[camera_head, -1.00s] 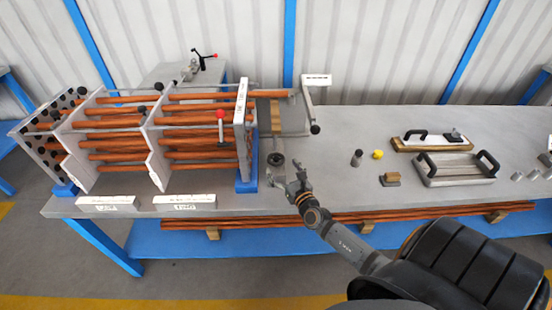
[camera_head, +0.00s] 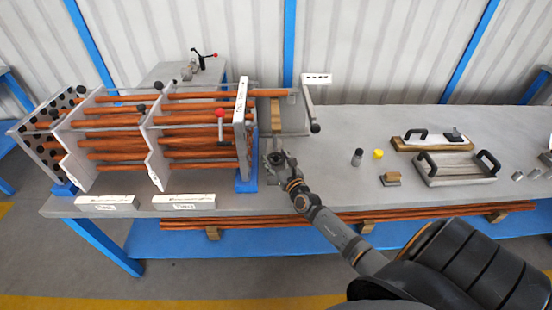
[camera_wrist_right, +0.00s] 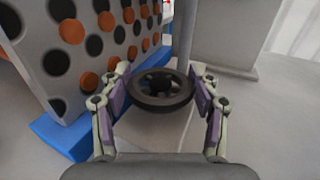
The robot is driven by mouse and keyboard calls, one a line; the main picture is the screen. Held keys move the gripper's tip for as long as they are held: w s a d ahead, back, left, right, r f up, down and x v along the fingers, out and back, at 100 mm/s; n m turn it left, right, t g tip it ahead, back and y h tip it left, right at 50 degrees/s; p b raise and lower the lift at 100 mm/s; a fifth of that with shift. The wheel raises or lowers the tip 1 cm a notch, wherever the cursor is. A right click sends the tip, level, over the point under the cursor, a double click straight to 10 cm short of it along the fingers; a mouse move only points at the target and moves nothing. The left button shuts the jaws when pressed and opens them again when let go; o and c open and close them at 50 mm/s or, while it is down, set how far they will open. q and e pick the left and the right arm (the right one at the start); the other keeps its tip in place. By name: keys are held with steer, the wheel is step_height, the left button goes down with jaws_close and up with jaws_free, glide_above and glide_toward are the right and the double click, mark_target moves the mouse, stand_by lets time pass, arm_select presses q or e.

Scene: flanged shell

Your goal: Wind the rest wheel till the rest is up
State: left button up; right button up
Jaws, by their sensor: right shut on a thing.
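The rest wheel (camera_wrist_right: 161,87) is a dark, spoked handwheel in the right wrist view. It lies low over the grey bench top, beside the flanged shell's end plate. My right gripper (camera_wrist_right: 161,94) has one purple-padded finger on each side of the wheel and is shut on its rim. In the head view, my right gripper (camera_head: 276,160) covers most of the wheel. A grey post (camera_wrist_right: 184,38) stands just behind the wheel. The rest itself is not clear in either view, so I cannot tell its height. My left gripper is not in view.
The shell's tube bundle (camera_head: 200,140) and blue foot (camera_head: 247,172) stand close left of my gripper. A tray (camera_head: 455,180) and small parts lie to the right. The bench between is clear.

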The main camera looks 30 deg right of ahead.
steer(key=shift+c, duration=0.6)
steer(key=shift+r+m+h+p, duration=0.15)
steer(key=shift+m+h+p, duration=0.2)
steer(key=shift+p, duration=0.25)
steer(key=m+h+p, duration=0.1)
steer(key=h+p, duration=0.1)
steer(key=p, duration=0.1)
steer(key=shift+r+m+g+h, duration=0.1)
steer(key=shift+m+g+h, duration=0.15)
steer(key=shift+m+g, duration=0.15)
steer(key=h, duration=0.1)
steer(key=m+g+h, duration=0.1)
steer(key=shift+f+m+h+p, duration=0.2)
steer(key=shift+m+h+p, duration=0.05)
steer(key=shift+h+p, duration=0.1)
steer(key=m+g+h, duration=0.2)
steer(key=h, duration=0.1)
steer(key=shift+f+b, duration=0.2)
steer(key=shift+b, duration=0.2)
steer(key=shift+m+g+h+b, duration=1.05)
steer(key=shift+m+g+h, duration=0.5)
steer(key=shift+g, duration=0.15)
steer(key=shift+r, duration=0.1)
